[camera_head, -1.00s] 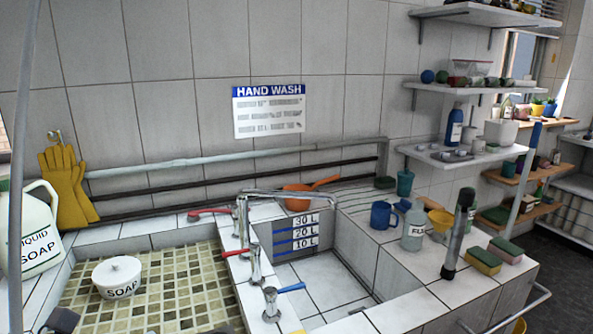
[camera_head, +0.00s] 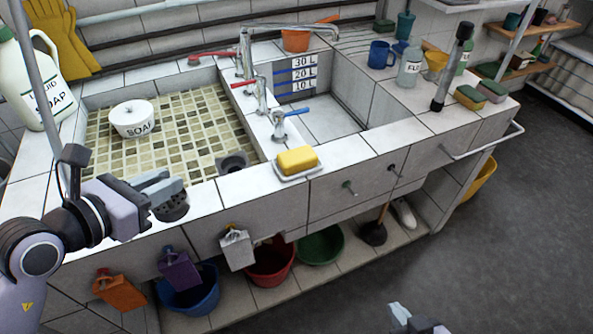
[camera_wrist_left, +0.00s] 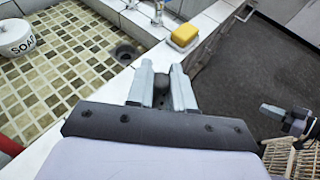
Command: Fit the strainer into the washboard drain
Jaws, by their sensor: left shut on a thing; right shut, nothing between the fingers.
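The washboard (camera_head: 165,140) is a sunken tray of small green and cream tiles. Its dark round drain (camera_head: 233,162) lies at the near right corner; it also shows in the left wrist view (camera_wrist_left: 126,53). My left gripper (camera_head: 168,190) is shut on a dark round strainer (camera_head: 173,208), left of the drain and in front of the washboard's near edge. The strainer is mostly hidden between the fingers in the left wrist view (camera_wrist_left: 161,84). My right gripper (camera_head: 413,322) is shut and empty, low over the floor; it also shows in the left wrist view (camera_wrist_left: 272,112).
A white soap pot (camera_head: 132,119) stands on the washboard. A yellow soap bar (camera_head: 297,160) lies in a dish on the ledge right of the drain. Taps (camera_head: 262,98) line the divider by the deep basin. Several buckets, including a red one (camera_head: 270,262), stand below.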

